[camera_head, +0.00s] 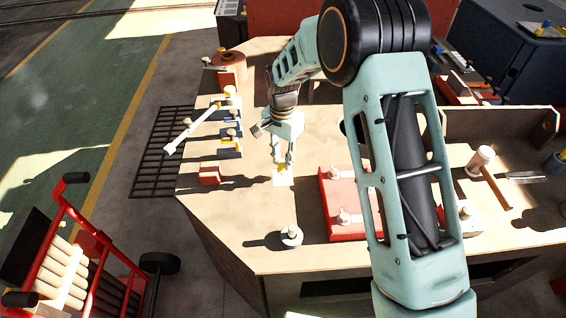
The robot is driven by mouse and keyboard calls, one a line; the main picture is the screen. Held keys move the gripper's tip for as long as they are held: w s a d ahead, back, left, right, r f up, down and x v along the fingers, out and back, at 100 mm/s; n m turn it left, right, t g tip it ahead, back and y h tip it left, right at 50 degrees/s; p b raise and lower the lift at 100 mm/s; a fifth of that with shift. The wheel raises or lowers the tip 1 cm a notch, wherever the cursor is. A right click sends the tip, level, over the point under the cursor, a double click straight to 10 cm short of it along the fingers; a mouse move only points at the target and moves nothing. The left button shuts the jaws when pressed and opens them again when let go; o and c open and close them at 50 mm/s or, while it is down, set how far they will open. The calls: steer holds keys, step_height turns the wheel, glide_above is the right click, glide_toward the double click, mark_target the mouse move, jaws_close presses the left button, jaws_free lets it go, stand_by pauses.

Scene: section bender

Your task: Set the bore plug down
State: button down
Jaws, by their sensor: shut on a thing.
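My gripper (283,163) is pointing down over the left part of the wooden bench (250,100). It is shut on a small yellowish piece (283,168), which I take to be the bore plug. The fingers hide much of it. A white square piece (284,181) lies directly below the fingertips. I cannot tell whether the plug touches it.
A red block with pale knobs (340,190) lies to the right. A pale round knobbed piece (291,236) stands nearer the front edge. Several small fixtures (230,133) line the left edge. A mallet (483,160) lies at right. A red cart (80,240) stands left.

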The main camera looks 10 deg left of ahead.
mark_target(283, 162)
steer(key=shift+f, duration=1.05)
steer(key=shift+f, duration=0.25)
steer(key=c, duration=1.7)
jaws_free()
steer(key=shift+r, duration=0.1)
step_height(283, 162, up, 12)
steer(key=shift+r, duration=0.2)
